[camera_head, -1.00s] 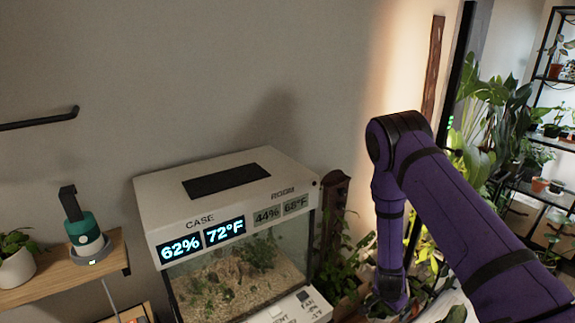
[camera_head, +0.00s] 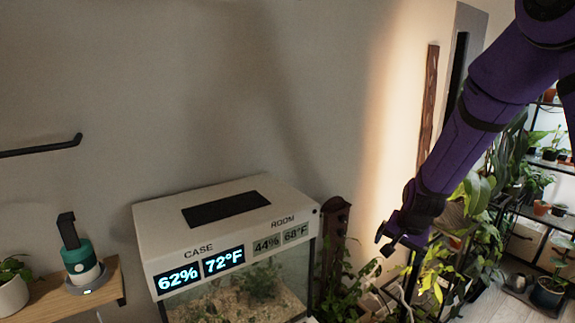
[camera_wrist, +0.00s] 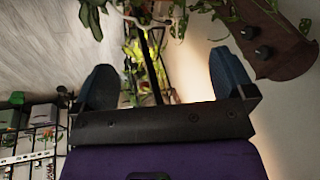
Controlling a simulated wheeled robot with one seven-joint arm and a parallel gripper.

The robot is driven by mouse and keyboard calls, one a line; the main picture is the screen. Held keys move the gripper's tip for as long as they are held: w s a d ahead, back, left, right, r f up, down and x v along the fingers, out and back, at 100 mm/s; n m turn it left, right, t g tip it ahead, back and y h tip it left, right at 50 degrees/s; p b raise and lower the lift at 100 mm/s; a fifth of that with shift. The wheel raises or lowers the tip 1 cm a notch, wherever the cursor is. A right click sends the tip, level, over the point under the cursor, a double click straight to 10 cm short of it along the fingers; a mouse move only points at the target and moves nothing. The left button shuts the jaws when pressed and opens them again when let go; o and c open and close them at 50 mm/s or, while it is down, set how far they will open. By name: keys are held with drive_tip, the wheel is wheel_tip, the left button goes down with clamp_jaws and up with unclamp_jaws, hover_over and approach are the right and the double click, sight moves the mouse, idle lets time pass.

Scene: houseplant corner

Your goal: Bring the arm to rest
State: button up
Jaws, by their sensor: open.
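My purple arm comes in from the upper right in the head view and hangs down at a slant. My gripper (camera_head: 400,247) is at its lower end, right of the terrarium case and in front of the plants. In the wrist view my gripper (camera_wrist: 165,88) shows its two dark fingers spread wide apart. Nothing is held between them; only plants and a dark pole show behind the gap.
The white-topped terrarium case (camera_head: 160,228) stands at lower centre. A wooden shelf (camera_head: 60,305) at left bears a teal-and-white device (camera_head: 80,262). Leafy plants (camera_head: 440,270) crowd below my gripper. A dark brown post (camera_head: 335,220) stands beside the case. The wall above the case is clear.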

drive_tip(key=s+r+n, duration=0.2)
drive_tip(key=s+r, duration=0.4)
drive_tip(key=r, duration=0.5)
drive_tip(key=s+r+n, duration=0.1)
drive_tip(key=s+r, duration=0.3)
drive_tip(key=s, duration=0.4)
drive_tip(key=s+d+r+n+t, duration=0.1)
drive_tip(key=s+r+n, duration=0.1)
drive_tip(key=s+r, duration=0.3)
drive_tip(key=s+d+r+n, duration=0.1)
drive_tip(key=s+r, duration=0.4)
drive_tip(key=s, duration=0.6)
drive_tip(key=shift+n+t, duration=0.3)
drive_tip(key=shift+n, duration=0.4)
